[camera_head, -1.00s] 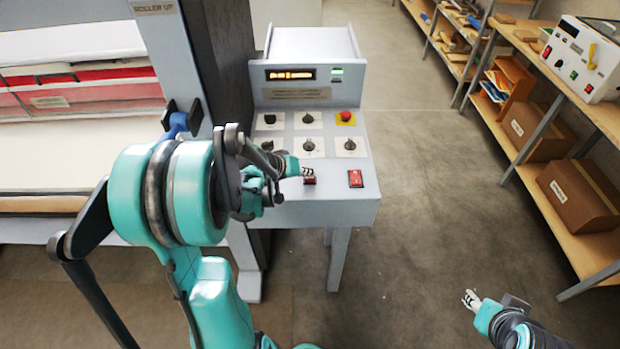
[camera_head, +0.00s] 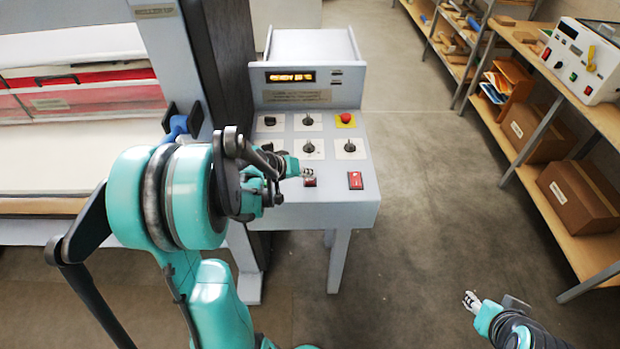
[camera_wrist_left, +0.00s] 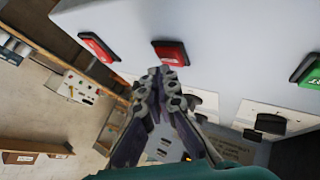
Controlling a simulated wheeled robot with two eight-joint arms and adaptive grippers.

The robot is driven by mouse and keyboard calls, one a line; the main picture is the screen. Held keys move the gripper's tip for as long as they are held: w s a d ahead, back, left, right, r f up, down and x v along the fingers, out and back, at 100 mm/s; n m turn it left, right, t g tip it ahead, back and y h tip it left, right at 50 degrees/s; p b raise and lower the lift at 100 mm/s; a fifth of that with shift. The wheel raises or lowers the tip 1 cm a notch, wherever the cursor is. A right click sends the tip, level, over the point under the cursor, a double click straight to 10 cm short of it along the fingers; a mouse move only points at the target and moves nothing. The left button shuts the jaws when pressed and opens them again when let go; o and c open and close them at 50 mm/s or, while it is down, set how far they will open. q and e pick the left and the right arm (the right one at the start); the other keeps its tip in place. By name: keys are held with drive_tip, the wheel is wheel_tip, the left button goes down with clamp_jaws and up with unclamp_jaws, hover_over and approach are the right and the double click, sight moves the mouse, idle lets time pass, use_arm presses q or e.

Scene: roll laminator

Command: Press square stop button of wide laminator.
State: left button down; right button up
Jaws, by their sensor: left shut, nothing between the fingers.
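The wide laminator (camera_head: 85,150) stands at left, with its sloped grey control panel (camera_head: 335,205) beside it. Two red square buttons are on the panel's front part: the left one (camera_head: 310,182) and the right one (camera_head: 355,181). My left gripper (camera_head: 307,172) is shut and empty, its tips at the left red button. In the left wrist view the tips (camera_wrist_left: 164,76) are just below that button (camera_wrist_left: 171,53); I cannot tell whether they touch it. A green button (camera_wrist_left: 308,72) shows at right there. My right gripper (camera_head: 471,301) is over the floor, away from the panel; its jaws are too small to read.
Several black knobs and a red mushroom button (camera_head: 346,118) on a yellow plate sit farther back on the panel. A lit orange display (camera_head: 290,77) is above them. Shelves with boxes (camera_head: 577,194) and a small white machine (camera_head: 582,58) line the right. The floor between is clear.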

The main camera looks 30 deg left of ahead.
sight(309, 182)
use_arm(q)
drive_tip(key=shift+r, duration=0.3)
wheel_tip(309, 182, up, 5)
drive_tip(key=p, duration=0.4)
drive_tip(key=shift+r, duration=0.1)
idle(0.8)
drive_tip(key=shift+s+d, duration=0.1)
drive_tip(key=shift+d, duration=0.15)
drive_tip(key=s+d+f+m+y+b, duration=0.1)
drive_tip(key=s+d+f+m+b, duration=0.1)
drive_tip(key=s+d+b, duration=0.4)
drive_tip(key=s+d+f+m+g+y+b, duration=0.1)
drive_tip(key=s+d+f+m+b, duration=0.2)
drive_tip(key=s+d, duration=0.6)
drive_tip(key=s+f+b, duration=0.1)
drive_tip(key=s+b, duration=0.1)
drive_tip(key=s, duration=0.1)
drive_tip(key=shift+m+g+y+b, duration=0.3)
drive_tip(key=shift+b, duration=0.05)
